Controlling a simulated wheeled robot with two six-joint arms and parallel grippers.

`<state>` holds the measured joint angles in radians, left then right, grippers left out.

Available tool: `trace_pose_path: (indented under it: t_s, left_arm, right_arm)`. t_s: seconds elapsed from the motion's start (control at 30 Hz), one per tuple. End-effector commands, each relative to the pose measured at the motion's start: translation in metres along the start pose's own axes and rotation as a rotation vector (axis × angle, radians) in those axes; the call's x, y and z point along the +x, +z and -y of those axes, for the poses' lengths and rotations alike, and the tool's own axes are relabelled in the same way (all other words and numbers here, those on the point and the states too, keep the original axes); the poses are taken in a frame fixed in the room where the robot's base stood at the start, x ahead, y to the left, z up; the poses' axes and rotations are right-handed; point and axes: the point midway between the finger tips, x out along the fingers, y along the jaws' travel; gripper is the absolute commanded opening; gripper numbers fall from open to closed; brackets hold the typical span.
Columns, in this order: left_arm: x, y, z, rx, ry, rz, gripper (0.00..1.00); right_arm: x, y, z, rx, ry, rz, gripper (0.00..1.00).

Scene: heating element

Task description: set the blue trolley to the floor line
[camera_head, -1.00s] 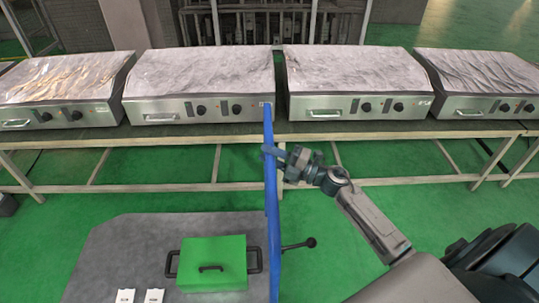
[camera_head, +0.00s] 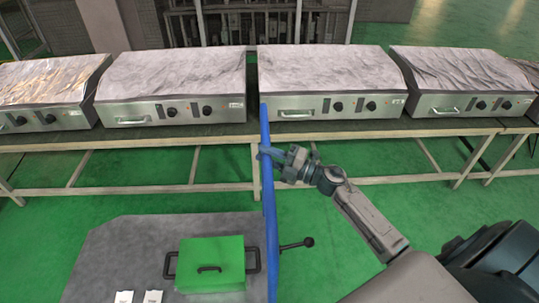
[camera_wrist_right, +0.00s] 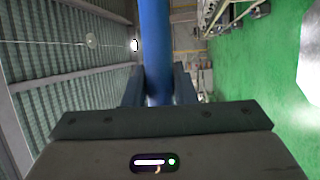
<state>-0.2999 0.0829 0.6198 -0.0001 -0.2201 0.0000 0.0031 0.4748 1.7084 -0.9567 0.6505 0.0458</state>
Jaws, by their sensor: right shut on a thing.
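The blue trolley shows as an upright blue post (camera_head: 267,195) beside a grey deck (camera_head: 130,250). My right gripper (camera_head: 270,155) is shut on the blue post, below its top end. In the right wrist view the blue post (camera_wrist_right: 156,45) runs between the two fingers of the right gripper (camera_wrist_right: 158,85). The trolley's wheels are out of view. No floor line can be made out on the green floor (camera_head: 350,260). My left gripper is not in view.
A green box (camera_head: 210,258) with black handles and two small white cards (camera_head: 138,297) lie on the deck. A black-knobbed lever (camera_head: 298,244) sticks out right of the post. A long bench (camera_head: 350,127) with several foil-topped metal units (camera_head: 330,75) stands behind.

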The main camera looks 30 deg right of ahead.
Motion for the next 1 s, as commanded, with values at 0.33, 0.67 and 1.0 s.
trace_pose_path:
  t_s: [0.33, 0.67, 1.0]
  left_arm:
    - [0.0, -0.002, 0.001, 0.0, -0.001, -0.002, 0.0]
    - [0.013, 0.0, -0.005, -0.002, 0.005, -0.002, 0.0]
    - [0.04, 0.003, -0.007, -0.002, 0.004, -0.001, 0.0]
  right_arm:
    - [0.0, 0.0, 0.0, 0.0, -0.001, -0.002, 0.46]
    - [-0.02, 0.0, 0.005, -0.003, -0.004, -0.003, 0.46]
    - [-0.076, 0.0, 0.005, -0.001, -0.006, -0.005, 0.46]
